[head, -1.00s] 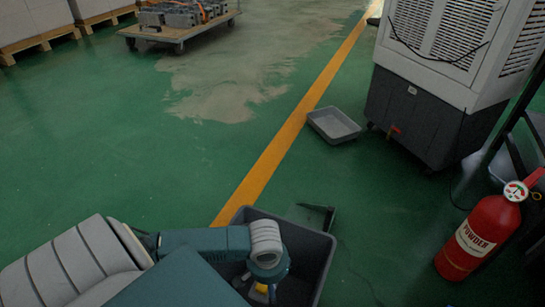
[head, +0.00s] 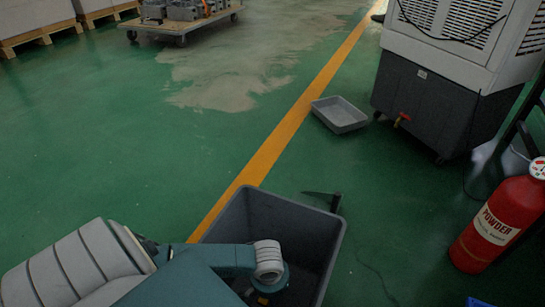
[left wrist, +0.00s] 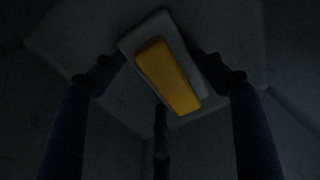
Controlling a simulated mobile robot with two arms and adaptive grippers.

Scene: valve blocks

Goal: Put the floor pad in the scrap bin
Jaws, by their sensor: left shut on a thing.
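The scrap bin (head: 322,235) is a dark grey open box at the bottom middle of the head view. My left arm reaches over its near left side, and my left gripper points down into it. In the dark left wrist view, my left gripper (left wrist: 158,78) has a finger on each side of a pale slab with a yellow block on it, which I take to be the floor pad (left wrist: 168,76). The gripper is shut on it, within the dim bin. Whether the pad touches the bin floor cannot be told. My right gripper is out of view.
A grey tray (head: 340,114) lies on the green floor beyond the bin. A large cooler (head: 430,100) and a red fire extinguisher (head: 494,225) stand at the right. A loaded cart (head: 182,25) is at the back left. The floor at left is clear.

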